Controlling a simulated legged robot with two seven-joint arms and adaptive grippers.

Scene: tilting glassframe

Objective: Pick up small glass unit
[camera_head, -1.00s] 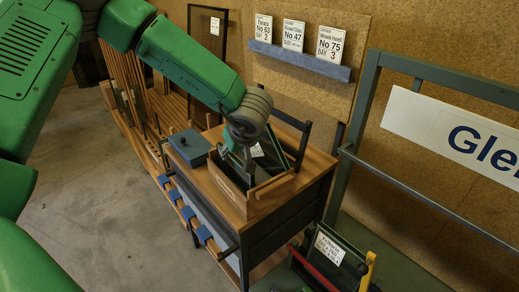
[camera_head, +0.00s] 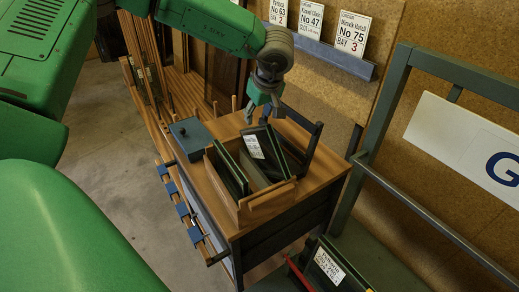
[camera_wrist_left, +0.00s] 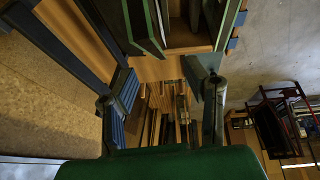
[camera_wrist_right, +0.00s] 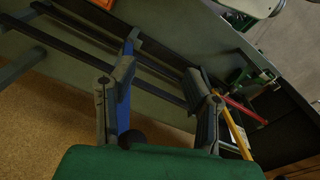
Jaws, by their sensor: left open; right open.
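A wooden crate (camera_head: 268,205) on the bench holds several dark, green-edged glass panes. One pane (camera_head: 228,168) leans at the left side, and a labelled unit (camera_head: 255,147) stands tilted behind it. I cannot tell which of them is the small glass unit. My left gripper (camera_head: 264,112) is open and empty, pointing down just above the back of the crate, apart from the panes. In the left wrist view, the crate's panes (camera_wrist_left: 142,25) show beyond its spread fingers. My right gripper (camera_wrist_right: 160,65) is open and empty in the right wrist view and is outside the head view.
A blue-grey lidded box (camera_head: 190,138) sits left of the crate. A dark upright frame (camera_head: 302,132) stands close behind it. A green metal rack (camera_head: 385,110) rises at right, with another labelled glass unit (camera_head: 328,266) low beside it. Number cards (camera_head: 353,35) stand on the wall ledge.

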